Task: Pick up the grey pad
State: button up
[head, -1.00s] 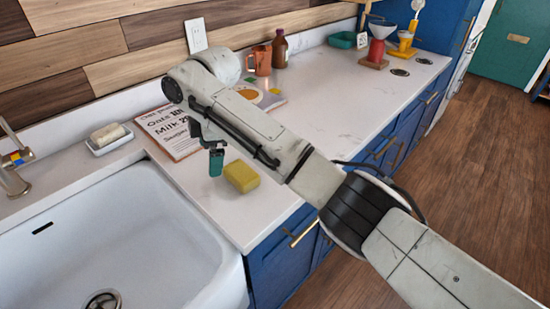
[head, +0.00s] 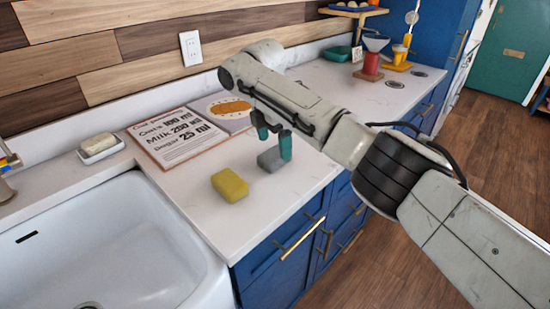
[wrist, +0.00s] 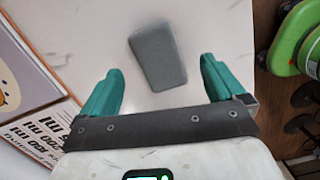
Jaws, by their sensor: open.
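The grey pad (head: 270,160) lies flat on the white counter, to the right of and behind the yellow sponge. It also shows whole in the wrist view (wrist: 158,57), ahead of the fingers and roughly centred between them. My gripper (head: 274,143) is open and empty, with teal fingers pointing down over the pad. In the head view one finger overlaps the pad's right end. The wrist view shows the fingers (wrist: 161,72) spread wider than the pad; I cannot tell the exact height between them.
The yellow sponge (head: 230,185) lies near the counter's front edge. A recipe board (head: 178,138) and a picture card (head: 222,110) lie behind. The sink (head: 120,235) is at left, with a soap dish (head: 101,150) behind it. The counter to the right is mostly clear.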

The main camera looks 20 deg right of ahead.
aim_at(275, 153)
jog(key=shift+w+d+f, duration=0.1)
jog(key=shift+f, duration=1.05)
jog(key=shift+d+f, duration=0.1)
jog(key=shift+f, duration=1)
jog(key=c, duration=1.1)
jog(key=shift+c, duration=0.2)
jog(key=shift+r, duration=0.15)
